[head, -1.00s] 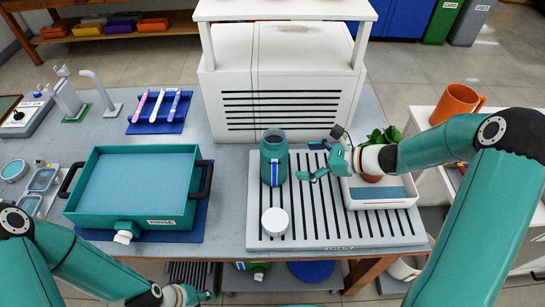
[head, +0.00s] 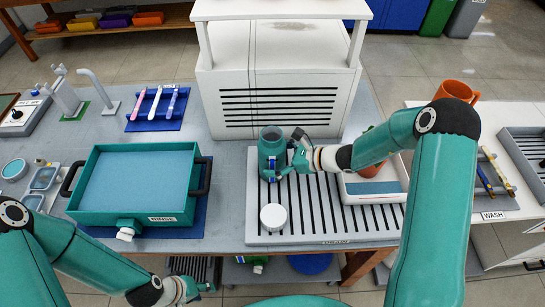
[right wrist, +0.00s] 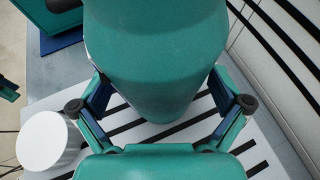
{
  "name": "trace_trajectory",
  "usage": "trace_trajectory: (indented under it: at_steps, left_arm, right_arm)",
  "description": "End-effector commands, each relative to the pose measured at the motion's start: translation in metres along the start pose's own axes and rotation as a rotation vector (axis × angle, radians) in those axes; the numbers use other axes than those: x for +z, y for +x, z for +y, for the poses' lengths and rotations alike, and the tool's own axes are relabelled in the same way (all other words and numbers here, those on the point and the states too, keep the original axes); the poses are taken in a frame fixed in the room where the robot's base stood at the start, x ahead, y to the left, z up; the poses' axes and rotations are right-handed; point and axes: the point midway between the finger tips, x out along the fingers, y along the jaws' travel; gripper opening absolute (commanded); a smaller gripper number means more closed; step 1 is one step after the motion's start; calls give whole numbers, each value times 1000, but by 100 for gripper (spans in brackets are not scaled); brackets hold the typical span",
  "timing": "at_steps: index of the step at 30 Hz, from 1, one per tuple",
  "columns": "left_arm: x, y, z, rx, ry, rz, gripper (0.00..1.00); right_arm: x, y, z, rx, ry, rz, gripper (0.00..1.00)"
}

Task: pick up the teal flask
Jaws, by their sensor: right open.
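The teal flask (head: 271,150) stands upright and uncapped on the slatted drain board (head: 385,222). In the right wrist view the flask (right wrist: 155,60) fills the upper middle. My right gripper (head: 280,172) is at the flask, open, with a finger on either side of its body in the right wrist view (right wrist: 160,105). Whether the pads touch the flask cannot be told. A white round cap (head: 273,217) lies on the board in front of the flask; it also shows in the right wrist view (right wrist: 45,138). My left gripper (head: 192,291) is low at the bottom edge, away from the flask; its fingers are unclear.
A teal rinse basin (head: 135,205) stands left of the board. A white vented box (head: 275,95) is close behind the flask. A white tray with a plant pot (head: 374,186) is at the right, partly under my right arm.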

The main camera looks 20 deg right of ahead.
Motion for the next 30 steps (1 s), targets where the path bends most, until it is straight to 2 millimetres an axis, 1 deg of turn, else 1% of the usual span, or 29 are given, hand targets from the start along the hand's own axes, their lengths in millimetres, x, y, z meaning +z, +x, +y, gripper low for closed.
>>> trace_trajectory:
  at_steps: [1,2,3,17,18,26,30]
  left_arm:
    - [0,0,0,0,0,0,40]
    - [0,0,0,0,0,0,40]
    - [0,0,0,0,0,0,40]
    - [0,0,0,0,0,0,40]
    - [0,0,0,0,0,0,40]
    - [0,0,0,0,0,0,40]
    - [0,0,0,0,0,0,40]
  right_arm:
    - [0,0,0,0,0,0,98]
    - [0,0,0,0,0,0,93]
    - [0,0,0,0,0,0,87]
    - [0,-1,0,0,1,0,10]
    - [2,-1,-1,-1,-1,-5,7]
    - [3,-2,-1,-2,-2,-5,7]
    - [7,-4,-1,-1,-3,-5,7]
